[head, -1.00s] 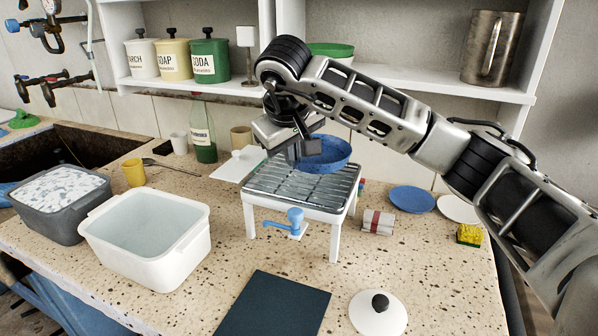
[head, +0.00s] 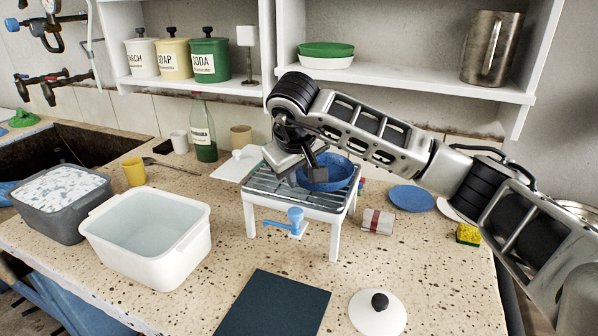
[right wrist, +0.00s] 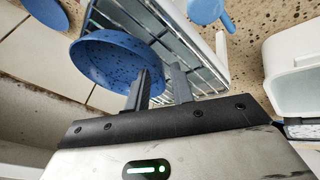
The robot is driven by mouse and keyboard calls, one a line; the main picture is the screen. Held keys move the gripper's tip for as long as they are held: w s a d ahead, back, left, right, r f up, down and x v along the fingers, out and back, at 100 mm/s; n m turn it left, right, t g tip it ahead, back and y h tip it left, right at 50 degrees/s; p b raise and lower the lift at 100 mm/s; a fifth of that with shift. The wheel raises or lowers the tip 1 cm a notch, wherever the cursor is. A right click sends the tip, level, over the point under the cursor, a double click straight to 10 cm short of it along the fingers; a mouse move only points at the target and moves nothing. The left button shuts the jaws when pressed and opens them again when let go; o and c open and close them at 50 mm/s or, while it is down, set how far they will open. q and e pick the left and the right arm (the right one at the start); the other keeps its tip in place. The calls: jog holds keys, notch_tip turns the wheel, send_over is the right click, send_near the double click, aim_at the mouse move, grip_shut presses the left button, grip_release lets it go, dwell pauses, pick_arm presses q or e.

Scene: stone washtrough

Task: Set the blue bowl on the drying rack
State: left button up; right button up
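The blue bowl (head: 338,174) is over the right part of the drying rack (head: 262,184), a white-legged stand with a metal grid top. It looks close to level. I cannot tell whether its base touches the grid. My right gripper (head: 310,172) is at the bowl's left rim and appears shut on it. In the right wrist view, the rim of the speckled bowl (right wrist: 105,62) passes between the two fingers (right wrist: 160,85), with the rack grid (right wrist: 190,60) behind. My left gripper is not in view.
A white basin (head: 145,235) and a grey tub (head: 60,205) stand left of the rack. A blue plate (head: 412,198), a striped bundle (head: 378,222) and a sponge (head: 468,234) lie to the right. A dark mat (head: 273,305) and a white lid (head: 378,313) lie in front.

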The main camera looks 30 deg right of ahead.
jog(key=shift+r, duration=0.1)
jog(key=v, duration=1.2)
